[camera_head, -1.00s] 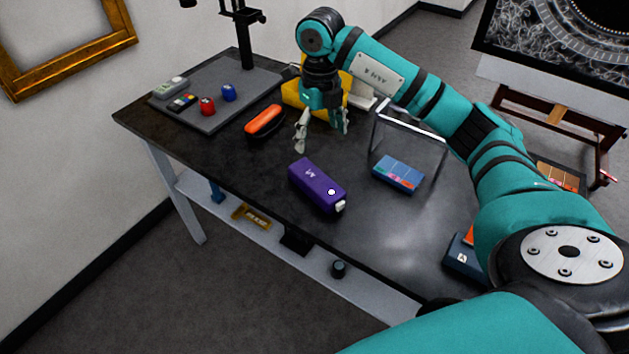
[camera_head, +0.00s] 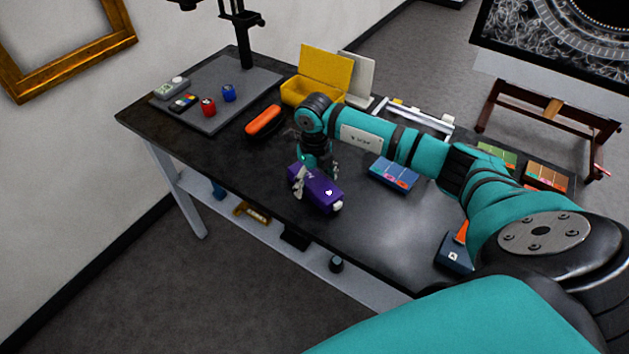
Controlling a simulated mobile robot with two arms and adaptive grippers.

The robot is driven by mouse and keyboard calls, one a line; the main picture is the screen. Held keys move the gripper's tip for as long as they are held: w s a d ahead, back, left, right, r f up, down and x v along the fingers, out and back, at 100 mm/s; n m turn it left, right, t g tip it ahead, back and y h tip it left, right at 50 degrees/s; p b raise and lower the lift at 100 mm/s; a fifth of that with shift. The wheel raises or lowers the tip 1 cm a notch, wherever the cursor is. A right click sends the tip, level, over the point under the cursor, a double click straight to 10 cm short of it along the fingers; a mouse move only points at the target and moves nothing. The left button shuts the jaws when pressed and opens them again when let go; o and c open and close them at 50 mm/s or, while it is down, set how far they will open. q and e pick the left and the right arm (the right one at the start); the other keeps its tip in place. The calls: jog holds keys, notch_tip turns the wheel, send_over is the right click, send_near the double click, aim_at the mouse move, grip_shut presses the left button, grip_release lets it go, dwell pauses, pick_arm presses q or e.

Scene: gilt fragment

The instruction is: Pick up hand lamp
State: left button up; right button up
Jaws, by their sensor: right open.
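A purple block-shaped device with a white end (camera_head: 323,195), which looks like the hand lamp, lies on the dark table (camera_head: 330,240) near its front edge. My right gripper (camera_head: 317,178) is open and points down over the lamp's far half. One finger shows at the lamp's near left side and the other at its far right side. I cannot tell whether the fingers touch it. The gripper and wrist hide part of the lamp's left end. My left gripper is not in view.
An orange case (camera_head: 263,120) lies behind and left of the lamp, and a blue box (camera_head: 394,174) lies to its right. A yellow open box (camera_head: 322,78) and a grey stand base (camera_head: 190,115) with small items are farther back.

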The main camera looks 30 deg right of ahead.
jog(key=shift+f, duration=0.15)
jog(key=shift+c, duration=0.2)
jog(key=c, duration=1.5)
